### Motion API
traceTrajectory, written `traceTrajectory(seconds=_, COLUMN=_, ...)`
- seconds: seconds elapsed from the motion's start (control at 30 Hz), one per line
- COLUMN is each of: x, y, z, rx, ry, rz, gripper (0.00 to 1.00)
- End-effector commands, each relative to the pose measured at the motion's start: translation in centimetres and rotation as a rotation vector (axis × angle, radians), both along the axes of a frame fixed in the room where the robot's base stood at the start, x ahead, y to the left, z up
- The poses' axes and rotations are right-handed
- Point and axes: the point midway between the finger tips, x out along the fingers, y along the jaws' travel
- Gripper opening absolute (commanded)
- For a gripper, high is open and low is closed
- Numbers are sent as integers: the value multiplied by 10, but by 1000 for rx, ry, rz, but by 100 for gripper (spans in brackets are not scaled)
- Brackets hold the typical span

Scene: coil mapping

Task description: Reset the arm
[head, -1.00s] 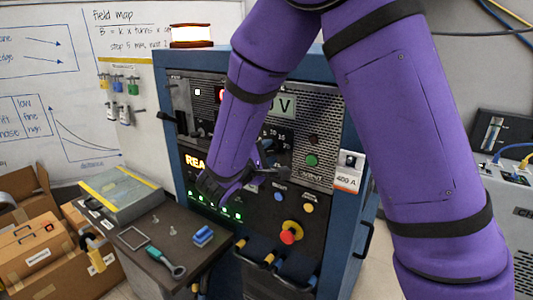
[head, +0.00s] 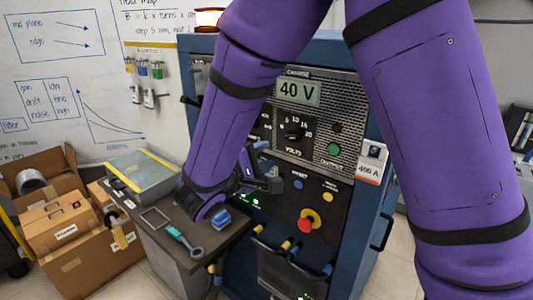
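My gripper (head: 268,178) is at the end of my purple arm, in front of the lower left of the blue power cabinet's panel. Its dark fingers point right, and a gap seems to show between them, but the view is too small to be sure. I see nothing clearly held in it. My forearm and wrist hang down over the back of the small dark table (head: 165,235) and hide the left part of the panel.
The blue cabinet (head: 378,110) shows "40 V" on its display (head: 298,91) and has a red knob (head: 306,223). Cardboard boxes (head: 70,235) stand at left.

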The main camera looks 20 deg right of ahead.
Motion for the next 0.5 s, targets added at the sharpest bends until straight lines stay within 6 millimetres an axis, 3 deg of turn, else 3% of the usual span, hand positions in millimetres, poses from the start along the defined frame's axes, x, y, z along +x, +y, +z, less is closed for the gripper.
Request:
traceTrajectory(seconds=0.27, x=-1, y=-3, z=2, rx=6, ry=2, rz=-10, gripper=39)
traceTrajectory(seconds=0.37, x=-5, y=-18, z=9, rx=37, ry=20, rz=-59, gripper=39)
traceTrajectory(seconds=0.5, x=-21, y=-58, z=26, rx=138, ry=75, rz=-188, gripper=39)
